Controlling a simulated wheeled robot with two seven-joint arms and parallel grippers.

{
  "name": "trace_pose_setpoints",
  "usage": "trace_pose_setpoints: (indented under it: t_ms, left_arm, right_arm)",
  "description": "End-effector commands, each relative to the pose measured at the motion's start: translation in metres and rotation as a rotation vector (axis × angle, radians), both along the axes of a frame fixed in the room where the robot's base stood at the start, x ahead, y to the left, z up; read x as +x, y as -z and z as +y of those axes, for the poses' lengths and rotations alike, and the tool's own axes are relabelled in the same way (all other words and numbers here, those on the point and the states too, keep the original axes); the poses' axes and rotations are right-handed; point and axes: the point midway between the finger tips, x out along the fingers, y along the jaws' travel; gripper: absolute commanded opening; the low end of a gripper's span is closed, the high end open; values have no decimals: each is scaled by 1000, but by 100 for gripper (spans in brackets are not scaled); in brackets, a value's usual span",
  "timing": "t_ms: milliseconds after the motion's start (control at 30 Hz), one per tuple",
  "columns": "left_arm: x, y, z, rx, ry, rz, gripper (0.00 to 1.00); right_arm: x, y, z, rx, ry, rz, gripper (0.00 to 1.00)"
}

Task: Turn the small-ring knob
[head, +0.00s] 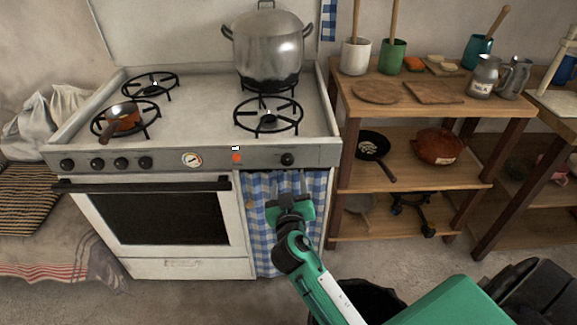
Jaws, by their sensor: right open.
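The white stove has a grey front panel (210,157) with a row of black knobs. Several knobs, such as this one (120,163), sit at the left, and a single knob (287,159) sits at the right end. Which is the small-ring knob cannot be told from markings here. A round dial (191,159) and a red light (236,157) lie between them. My right gripper (289,190) is open and empty, below the right-end knob and in front of the checked curtain, apart from the knob. My left gripper is out of view.
A large steel pot (268,48) stands on the back right burner. A small copper pan (124,118) sits on the front left burner; the front right burner (268,115) is bare. The oven door handle (155,185) juts out below the panel. A wooden shelf (440,105) stands at right.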

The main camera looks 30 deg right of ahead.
Motion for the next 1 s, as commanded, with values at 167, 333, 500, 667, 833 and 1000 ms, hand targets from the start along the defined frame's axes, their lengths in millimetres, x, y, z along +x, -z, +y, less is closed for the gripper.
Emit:
trace_pose_setpoints:
  t_ms: [167,333,500,667,833,1000]
  left_arm:
    - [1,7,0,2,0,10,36]
    - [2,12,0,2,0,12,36]
    - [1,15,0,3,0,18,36]
    - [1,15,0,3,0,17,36]
    - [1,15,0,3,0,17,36]
    - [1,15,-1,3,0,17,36]
  right_arm:
    - [32,-1,-16,-3,1,0,57]
    - [54,-1,-26,-2,0,0,57]
    - [64,0,-31,0,0,0,57]
    - [66,0,-32,0,0,1,57]
    - [66,1,-32,0,0,1,55]
    - [66,1,-32,1,-1,1,22]
